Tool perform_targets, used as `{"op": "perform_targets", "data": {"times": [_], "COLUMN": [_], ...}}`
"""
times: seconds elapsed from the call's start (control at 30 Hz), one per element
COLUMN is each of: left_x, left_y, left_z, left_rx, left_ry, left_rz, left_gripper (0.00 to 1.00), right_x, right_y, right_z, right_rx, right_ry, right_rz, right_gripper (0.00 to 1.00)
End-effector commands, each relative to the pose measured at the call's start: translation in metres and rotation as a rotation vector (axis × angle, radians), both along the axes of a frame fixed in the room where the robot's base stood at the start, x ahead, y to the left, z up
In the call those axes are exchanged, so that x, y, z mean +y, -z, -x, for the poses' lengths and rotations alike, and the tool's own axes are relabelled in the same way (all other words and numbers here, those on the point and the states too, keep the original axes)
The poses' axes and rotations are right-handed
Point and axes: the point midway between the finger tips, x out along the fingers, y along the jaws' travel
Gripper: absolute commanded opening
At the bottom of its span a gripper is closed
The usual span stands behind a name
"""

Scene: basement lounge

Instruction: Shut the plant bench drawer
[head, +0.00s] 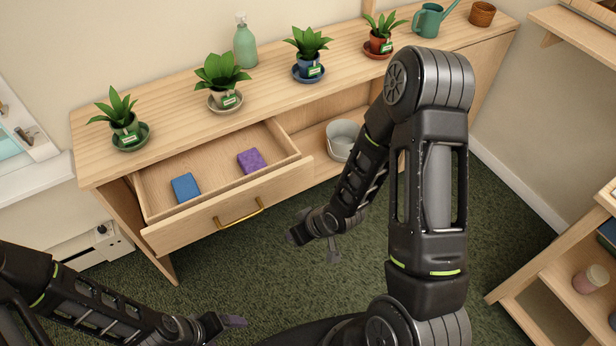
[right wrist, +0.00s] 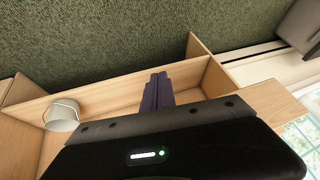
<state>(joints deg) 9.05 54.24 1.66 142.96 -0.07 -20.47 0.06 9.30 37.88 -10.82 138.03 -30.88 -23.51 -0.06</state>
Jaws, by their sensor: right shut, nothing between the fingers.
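The plant bench (head: 160,103) stands against the wall. Its wooden drawer (head: 215,205) is pulled out toward me, with a brass handle (head: 239,214) on its front. A blue block (head: 186,187) and a purple block (head: 251,161) lie inside it. My right gripper (head: 298,233) is in front of the bench, to the right of the handle and apart from it. Its fingers show together and empty in the right wrist view (right wrist: 157,92). My left gripper (head: 233,321) is low at the bottom left, away from the drawer; its jaw opening does not show clearly.
Several potted plants, a green bottle (head: 245,42) and a watering can (head: 432,19) stand on the bench top. A grey-white pot (head: 342,139) sits in the open compartment right of the drawer. Green carpet (head: 270,270) lies clear before the bench. A shelf (head: 560,265) stands at right.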

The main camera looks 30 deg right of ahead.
Motion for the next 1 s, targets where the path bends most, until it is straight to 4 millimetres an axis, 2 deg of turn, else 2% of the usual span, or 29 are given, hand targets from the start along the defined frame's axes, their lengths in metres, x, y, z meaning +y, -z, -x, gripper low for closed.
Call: {"op": "perform_targets", "data": {"times": [0.03,0.1,0.17,0.3,0.4,0.5,0.7,1.0], "left_x": [0.0,0.0,0.0,0.0,0.0,0.0,0.0,0.0], "left_y": [-0.005,-0.009,-0.012,-0.021,-0.026,-0.029,-0.03,-0.03], "left_z": [0.0,0.0,0.0,0.001,0.001,0.001,0.001,0.001], "left_rx": [0.001,0.001,0.001,0.002,0.002,0.003,0.004,0.004], "left_ry": [0.0,0.0,0.0,0.001,0.0,0.0,0.001,0.001], "left_rz": [0.0,0.0,0.0,0.0,-0.001,-0.001,0.0,0.0], "left_gripper": [0.81,0.81,0.81,0.81,0.81,0.81,0.81,0.81], "right_x": [-0.012,-0.027,-0.04,-0.077,-0.102,-0.12,-0.133,-0.134], "right_y": [-0.015,-0.032,-0.049,-0.095,-0.126,-0.143,-0.148,-0.147], "right_z": [-0.012,-0.026,-0.037,-0.058,-0.059,-0.049,-0.023,-0.016], "right_rx": [-0.048,-0.114,-0.174,-0.327,-0.42,-0.469,-0.49,-0.489], "right_ry": [-0.033,-0.096,-0.161,-0.374,-0.586,-0.79,-1.072,-1.136], "right_rz": [0.023,0.06,0.096,0.217,0.32,0.401,0.466,0.469], "right_gripper": [0.0,0.0,0.0,0.0,0.0,0.0,0.0,0.0]}}
